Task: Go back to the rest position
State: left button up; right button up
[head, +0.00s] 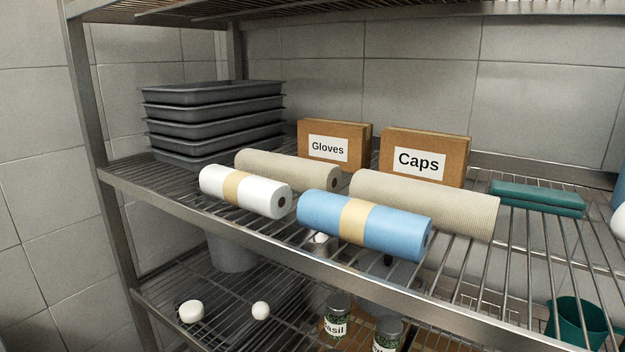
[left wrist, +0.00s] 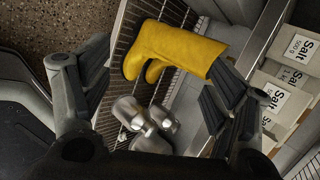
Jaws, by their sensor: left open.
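My left gripper (left wrist: 158,80) shows in the left wrist view with its dark fingers spread wide apart. A pair of yellow boots (left wrist: 178,50) shows beyond the fingers, over a wire rack; the right finger overlaps the boot's edge. Nothing is visibly gripped. Neither gripper shows in the head view, and my right gripper is in no view.
The head view shows a wire shelf (head: 315,262) with paper rolls, a Gloves box (head: 335,127), a Caps box (head: 425,140) and stacked grey trays (head: 212,102). Jars stand below. Metal objects (left wrist: 145,118) and Salt boxes (left wrist: 285,72) are near my left gripper.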

pick_arm(q)
jog(key=s+a+f+n+g, duration=0.1)
jog(key=s+f+n+g, duration=0.1)
jog(key=s+n, duration=0.4)
jog(key=s+a+f+n+g+y, duration=0.1)
jog(key=s+f+n, duration=0.4)
jog(key=s, duration=0.5)
jog(key=s+a+f+n+g+y, duration=0.1)
jog(key=s+a+f+n+g, duration=0.2)
jog(key=s+n, duration=0.4)
jog(key=shift+s+f+g, duration=0.6)
jog(key=shift+s+g, duration=0.2)
jog(key=shift+s, duration=0.15)
jog(key=shift+a, duration=0.1)
